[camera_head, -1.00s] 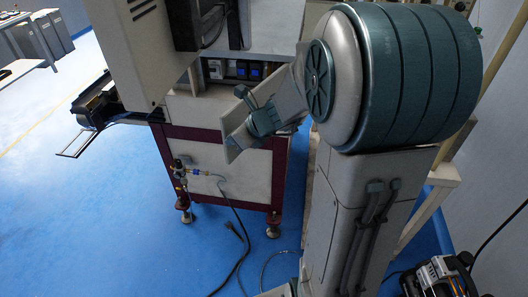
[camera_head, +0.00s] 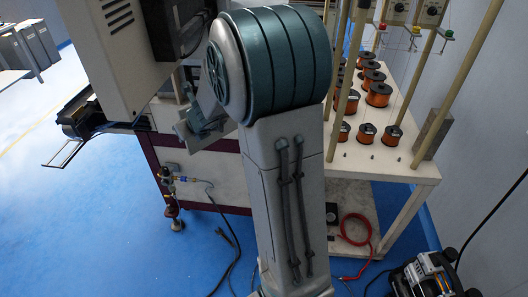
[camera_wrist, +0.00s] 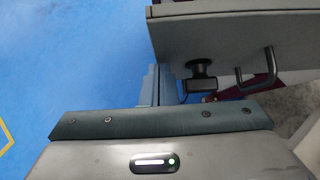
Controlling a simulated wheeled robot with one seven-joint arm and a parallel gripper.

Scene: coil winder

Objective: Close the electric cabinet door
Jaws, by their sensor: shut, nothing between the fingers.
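The electric cabinet door appears to be the grey panel (camera_wrist: 225,42) across the upper right of the wrist view, with a dark latch and a dark bracket-shaped handle (camera_wrist: 262,72) below it. My gripper (camera_wrist: 160,84) is shut and empty, close to the panel's lower left corner; I cannot tell if they touch. In the head view my gripper (camera_head: 205,124) is in front of the winder's lower body, beside a pale plate (camera_head: 184,136) that looks like the door, standing out from the machine. My arm hides the cabinet opening there.
A white table (camera_head: 350,165) with several copper wire spools and upright posts stands right of my arm. A cable (camera_head: 228,235) lies on the blue floor before the winder. A black device (camera_head: 428,275) and red hose (camera_head: 358,232) are lower right. Open floor lies left.

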